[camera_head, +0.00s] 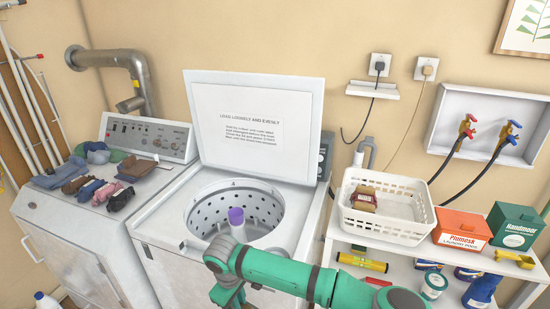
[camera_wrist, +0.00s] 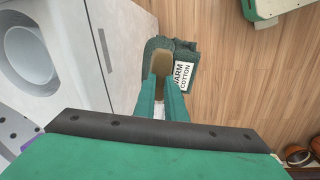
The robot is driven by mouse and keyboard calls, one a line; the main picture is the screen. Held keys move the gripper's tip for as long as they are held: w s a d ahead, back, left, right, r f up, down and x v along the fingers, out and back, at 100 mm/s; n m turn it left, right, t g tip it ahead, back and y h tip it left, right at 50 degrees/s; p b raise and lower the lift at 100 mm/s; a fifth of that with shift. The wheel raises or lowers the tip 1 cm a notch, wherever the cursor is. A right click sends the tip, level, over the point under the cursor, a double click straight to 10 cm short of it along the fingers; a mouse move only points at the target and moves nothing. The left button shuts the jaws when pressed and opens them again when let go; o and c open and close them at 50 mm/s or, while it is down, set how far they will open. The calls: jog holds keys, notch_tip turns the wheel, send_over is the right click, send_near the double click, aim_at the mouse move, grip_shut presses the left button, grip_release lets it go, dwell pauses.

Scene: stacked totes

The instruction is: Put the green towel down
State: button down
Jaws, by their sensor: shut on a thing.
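The green towel (camera_wrist: 183,46) is dark green and folded, with a white label reading "WARM COTTON". In the wrist view it is at the tips of my gripper (camera_wrist: 161,80), whose green fingers are shut on it. The towel hangs above the wooden floor, to the right of a white machine front. In the head view my green arm crosses the bottom middle in front of the open washer, and neither the gripper's fingertips nor the towel can be made out there.
Several folded cloths lie on the left machine (camera_head: 60,222). A white basket (camera_head: 408,235), an orange box (camera_head: 462,230) and a green box (camera_head: 515,226) fill the right shelf top. Wooden floor (camera_wrist: 240,100) is clear below.

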jog(key=s+d+f+m+g, duration=0.1)
jog(key=s+d+f+m, duration=0.3)
jog(key=d+f+m, duration=0.5)
jog(key=d+m, duration=0.1)
jog(key=m, duration=0.1)
jog(key=shift+d+f+m+h, duration=0.25)
jog(key=shift+d+m+h, duration=0.05)
jog(key=shift+f, duration=0.1)
